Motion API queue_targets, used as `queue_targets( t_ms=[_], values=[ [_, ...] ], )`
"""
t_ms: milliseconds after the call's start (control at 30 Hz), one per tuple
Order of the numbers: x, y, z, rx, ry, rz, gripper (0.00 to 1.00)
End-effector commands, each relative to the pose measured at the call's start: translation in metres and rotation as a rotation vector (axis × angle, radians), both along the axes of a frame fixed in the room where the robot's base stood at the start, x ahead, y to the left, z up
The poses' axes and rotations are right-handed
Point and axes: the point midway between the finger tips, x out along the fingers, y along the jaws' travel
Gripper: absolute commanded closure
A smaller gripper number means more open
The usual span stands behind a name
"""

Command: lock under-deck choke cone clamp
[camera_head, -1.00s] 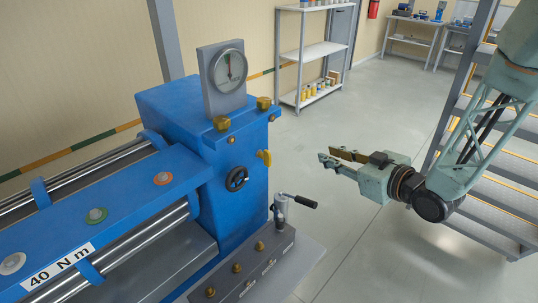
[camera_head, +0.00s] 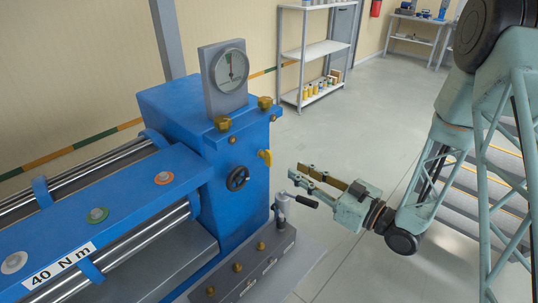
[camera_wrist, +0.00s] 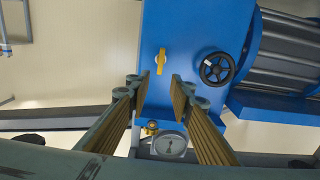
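No part is labelled as the choke cone clamp, so I cannot tell which one it is. The blue machine housing (camera_head: 195,130) carries a yellow handle (camera_head: 265,157) and a black handwheel (camera_head: 237,178). Both show in the wrist view, the yellow handle (camera_wrist: 160,61) ahead between the fingertips and the handwheel (camera_wrist: 217,69) to the right. A crank lever (camera_head: 283,207) with a black grip stands on the grey base below. My gripper (camera_head: 302,172) is open and empty, right of the housing. In the wrist view my gripper (camera_wrist: 160,82) shows a clear gap between its fingers.
A dial gauge (camera_head: 229,68) stands on top of the housing, beside brass knobs (camera_head: 264,102). A blue beam marked 40 N m (camera_head: 120,215) extends left. Metal stairs (camera_head: 470,200) stand behind my arm. A shelf rack (camera_head: 318,52) is at the back. Floor between is clear.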

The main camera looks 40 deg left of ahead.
Motion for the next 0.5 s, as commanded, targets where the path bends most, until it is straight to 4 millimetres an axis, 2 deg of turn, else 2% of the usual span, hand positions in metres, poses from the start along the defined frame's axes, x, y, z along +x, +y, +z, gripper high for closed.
queue_targets(
  t_ms=[500],
  values=[
    [0.0004,0.0041,0.0001,0.0,-0.001,0.001,0.8]
  ],
)
